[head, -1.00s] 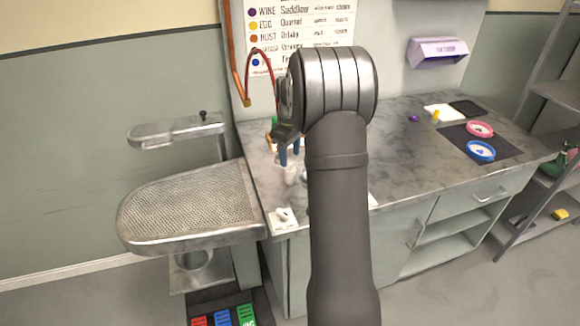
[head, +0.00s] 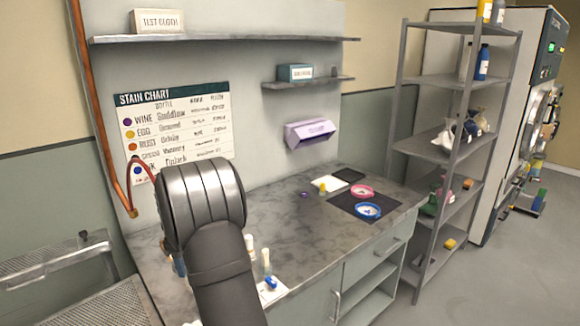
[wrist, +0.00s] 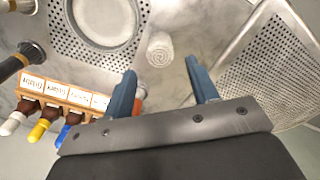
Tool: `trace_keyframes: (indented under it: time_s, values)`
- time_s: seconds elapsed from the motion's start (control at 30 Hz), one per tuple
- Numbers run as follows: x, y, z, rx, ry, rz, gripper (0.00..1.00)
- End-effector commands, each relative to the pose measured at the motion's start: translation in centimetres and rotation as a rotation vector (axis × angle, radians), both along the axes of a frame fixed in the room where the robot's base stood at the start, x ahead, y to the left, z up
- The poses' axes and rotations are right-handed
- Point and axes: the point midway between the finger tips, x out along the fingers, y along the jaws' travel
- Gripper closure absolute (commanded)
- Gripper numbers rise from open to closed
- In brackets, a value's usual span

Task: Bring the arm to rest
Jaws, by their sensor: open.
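My gripper (wrist: 163,90) is in the wrist view, its two blue fingers spread apart with nothing between them. It hangs above the marble counter, next to a small rolled white cloth (wrist: 160,50). In the head view my arm's dark elbow and link cover the left part of the counter (head: 285,225). Most of the gripper is hidden behind them there; only a bit of blue shows at the arm's left edge.
A rack of capped bottles (wrist: 65,95) stands left of the fingers. A perforated metal board (wrist: 265,65) is at right, and a round dish (wrist: 103,18) lies beyond. In the head view, a blue-rimmed dish (head: 368,211) and a shelf unit (head: 450,150) stand at right.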

Motion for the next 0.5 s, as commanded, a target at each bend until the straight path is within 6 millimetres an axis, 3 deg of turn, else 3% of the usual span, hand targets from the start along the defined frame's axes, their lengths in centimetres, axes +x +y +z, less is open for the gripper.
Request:
trace_keyframes:
  time_s: [0.4,0.5]
  values:
    - [-0.1,-0.1,-8.5,-0.002,0.003,0.0,0.46]
    - [0.1,0.1,-6.7,0.004,-0.004,0.0,0.46]
